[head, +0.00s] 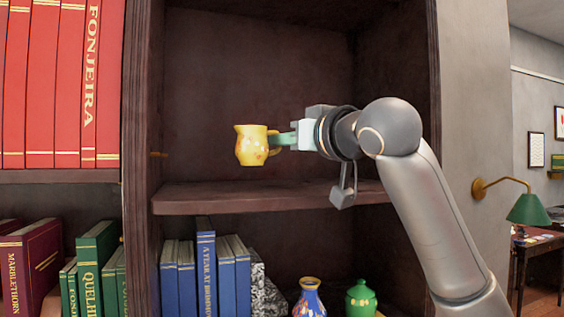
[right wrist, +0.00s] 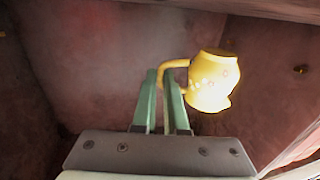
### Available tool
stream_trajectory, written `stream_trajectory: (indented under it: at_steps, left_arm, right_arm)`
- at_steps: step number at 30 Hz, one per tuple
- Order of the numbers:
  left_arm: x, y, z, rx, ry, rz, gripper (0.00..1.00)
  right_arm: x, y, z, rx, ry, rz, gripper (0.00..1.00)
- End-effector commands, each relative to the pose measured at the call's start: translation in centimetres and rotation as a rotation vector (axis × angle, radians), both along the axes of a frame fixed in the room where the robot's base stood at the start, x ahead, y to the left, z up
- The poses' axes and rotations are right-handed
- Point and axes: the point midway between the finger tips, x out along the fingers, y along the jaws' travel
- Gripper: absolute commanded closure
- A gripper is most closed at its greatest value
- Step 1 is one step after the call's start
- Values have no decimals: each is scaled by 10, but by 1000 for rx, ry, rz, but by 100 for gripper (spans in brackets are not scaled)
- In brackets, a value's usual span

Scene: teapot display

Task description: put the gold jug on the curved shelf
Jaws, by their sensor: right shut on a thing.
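The gold jug (head: 251,146) is a small yellow pitcher with faint spots. It is held in the air over the curved shelf (head: 240,197), a dark wooden board with a bowed front edge. My right gripper (head: 276,141) reaches in from the right and is shut on the jug's handle. In the right wrist view the jug (right wrist: 211,82) hangs off the green fingers (right wrist: 163,85), its handle between them. A gap shows between the jug's base and the shelf board. My left gripper is not in view.
The curved shelf is bare. Below it stand blue books (head: 206,265), a patterned vase (head: 309,298) and a green lidded jar (head: 361,299). A wooden upright (head: 140,150) bounds the bay at left, with red books (head: 50,80) beyond. A green lamp (head: 528,210) is at right.

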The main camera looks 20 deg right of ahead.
Motion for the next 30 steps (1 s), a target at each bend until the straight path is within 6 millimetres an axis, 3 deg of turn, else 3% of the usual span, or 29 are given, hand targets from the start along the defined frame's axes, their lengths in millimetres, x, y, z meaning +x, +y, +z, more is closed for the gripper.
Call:
stream_trajectory:
  at_steps: [9, 21, 22, 30]
  left_arm:
    - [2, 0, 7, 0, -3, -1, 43]
    - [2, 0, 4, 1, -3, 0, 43]
    - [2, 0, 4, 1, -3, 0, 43]
    - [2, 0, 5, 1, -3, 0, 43]
  right_arm:
    - [8, 2, -37, -1, 1, -2, 100]
    - [8, 2, -44, 1, 0, 0, 100]
    - [8, 3, -43, 0, 1, 0, 88]
    - [8, 3, -43, 0, 1, 0, 60]
